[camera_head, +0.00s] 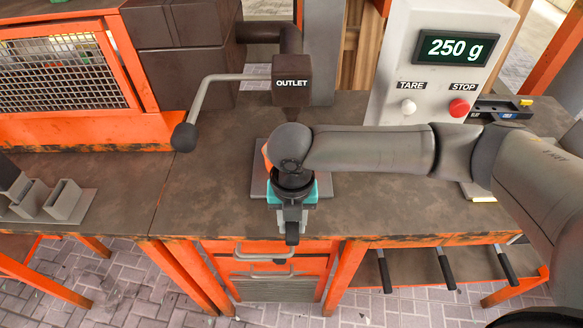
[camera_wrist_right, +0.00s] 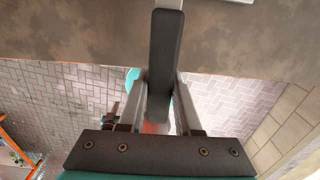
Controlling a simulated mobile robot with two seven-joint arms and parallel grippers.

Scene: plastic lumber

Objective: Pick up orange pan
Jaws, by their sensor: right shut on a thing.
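The orange pan shows only as a small orange edge (camera_head: 266,155) under the outlet, mostly hidden behind my right wrist. Its dark handle (camera_wrist_right: 166,60) shows in the wrist view, running between the two fingers. My right gripper (camera_head: 291,220) points down toward the table's front edge and is shut on that handle; the handle's end (camera_head: 292,238) sticks out past the fingers. Whether the pan touches the plate below it is hidden. My left gripper is not in view.
A grey square plate (camera_head: 259,187) lies under the outlet (camera_head: 292,83), whose lever (camera_head: 185,136) reaches left. A control box reading 250 g (camera_head: 456,48) stands at the back right. Drawer handles (camera_head: 262,254) are below the front edge. The table is clear left of the plate.

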